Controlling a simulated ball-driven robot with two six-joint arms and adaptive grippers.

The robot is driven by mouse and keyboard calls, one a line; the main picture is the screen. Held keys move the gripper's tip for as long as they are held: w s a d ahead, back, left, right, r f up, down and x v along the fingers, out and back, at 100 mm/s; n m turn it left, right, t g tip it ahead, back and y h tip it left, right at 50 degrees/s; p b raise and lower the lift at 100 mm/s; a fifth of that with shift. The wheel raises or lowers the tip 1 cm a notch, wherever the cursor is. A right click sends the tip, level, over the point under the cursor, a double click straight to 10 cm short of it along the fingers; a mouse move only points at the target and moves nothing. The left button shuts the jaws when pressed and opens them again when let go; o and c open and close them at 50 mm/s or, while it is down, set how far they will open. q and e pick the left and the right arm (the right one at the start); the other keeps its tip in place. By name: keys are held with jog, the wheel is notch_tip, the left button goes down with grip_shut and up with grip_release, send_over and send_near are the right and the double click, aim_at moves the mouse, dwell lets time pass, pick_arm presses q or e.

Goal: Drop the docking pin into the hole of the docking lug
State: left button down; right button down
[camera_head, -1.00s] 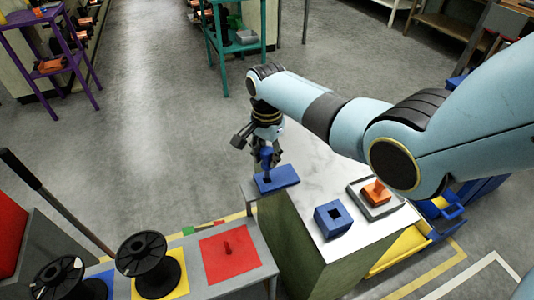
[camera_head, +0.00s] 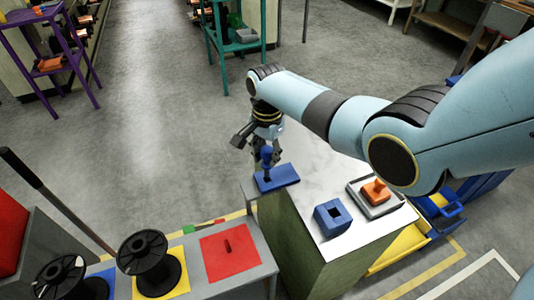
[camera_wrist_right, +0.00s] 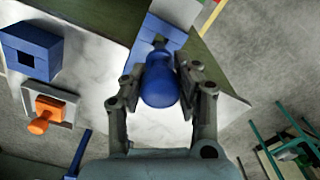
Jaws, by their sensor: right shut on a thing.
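The docking pin (camera_head: 267,156), blue with a rounded head, stands upright in my right gripper (camera_head: 266,147). The gripper is shut on it, with a finger on each side of the head in the wrist view (camera_wrist_right: 160,82). In the wrist view the pin covers part of the lug (camera_wrist_right: 166,30). My left gripper is out of view.
A blue block with a square hole (camera_head: 333,217) and a grey tray (camera_head: 396,207) holding an orange piece (camera_head: 376,191) stand on the white top (camera_head: 330,180). A lower grey bench (camera_head: 262,247) to the left bears black spools (camera_head: 143,252) and a red plate (camera_head: 222,262).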

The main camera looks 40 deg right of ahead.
aim_at(267, 177)
dwell(0.4)
jog(key=shift+f+b, duration=2.15)
jog(key=shift+f, duration=1.05)
jog(key=c, duration=0.9)
grip_release()
jog(key=shift+r, duration=0.55)
notch_tip(267, 177, up, 11)
jog(key=shift+s+f, duration=0.1)
jog(key=shift+s, duration=0.05)
